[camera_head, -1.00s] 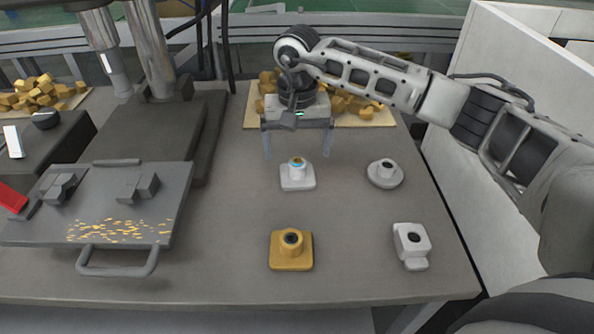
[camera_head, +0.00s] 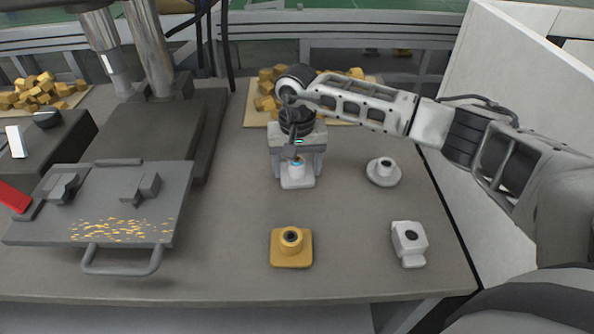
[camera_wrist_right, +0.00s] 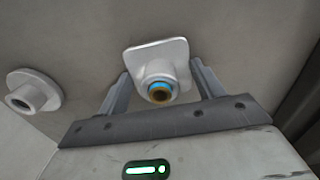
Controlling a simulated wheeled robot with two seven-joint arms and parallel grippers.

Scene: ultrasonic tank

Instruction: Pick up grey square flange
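The grey square flange (camera_head: 297,181) is a pale square plate with a round boss and a blue and brown ring at its hole. It lies on the table. My right gripper (camera_head: 297,169) is low over it, with one finger on either side of it. In the right wrist view, the flange (camera_wrist_right: 160,55) sits between the fingertips of the right gripper (camera_wrist_right: 161,72). The fingers are very close to the plate's sides. Whether they touch or grip it cannot be made out. My left gripper is not in view.
A yellow square flange (camera_head: 291,248) lies nearer the front. A pale round flange (camera_head: 383,171) and another pale flange (camera_head: 409,244) lie to the right. A grey plate with a handle (camera_head: 125,225) is at the left. Yellow blocks (camera_head: 266,90) lie behind the gripper.

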